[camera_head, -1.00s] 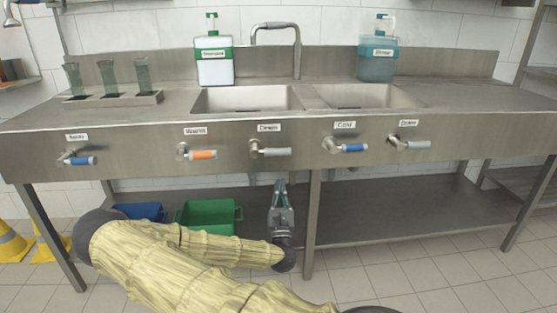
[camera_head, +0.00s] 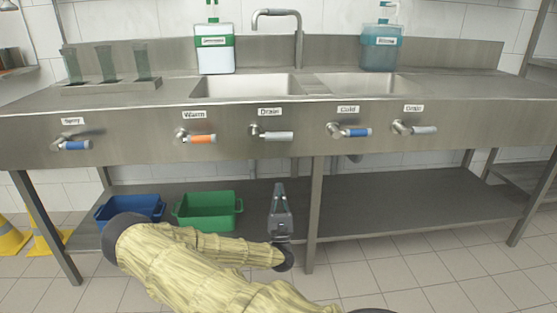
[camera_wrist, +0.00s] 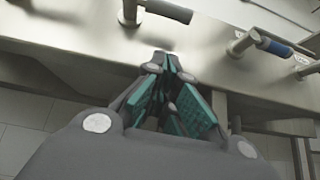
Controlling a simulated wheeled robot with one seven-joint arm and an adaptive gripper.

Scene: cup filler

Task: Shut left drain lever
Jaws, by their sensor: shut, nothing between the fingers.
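The left drain lever (camera_head: 272,135) is a grey handle on a round metal stem on the sink's front panel, under the left "Drain" label (camera_head: 269,112). Its handle lies level and points right. In the wrist view the lever (camera_wrist: 168,11) is at the top, beyond the fingertips. My gripper (camera_head: 279,186) is below the lever in the head view, apart from it, with fingers pointing up. In the wrist view my gripper (camera_wrist: 168,62) has its teal-padded fingers together at the tips, with nothing between them.
The blue-handled cold lever (camera_head: 350,131) and right drain lever (camera_head: 418,129) are to the right. The orange warm lever (camera_head: 198,138) and blue spray lever (camera_head: 73,145) are left. Green (camera_head: 208,212) and blue (camera_head: 130,209) bins stand on the lower shelf; a table leg (camera_head: 313,215) is close right.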

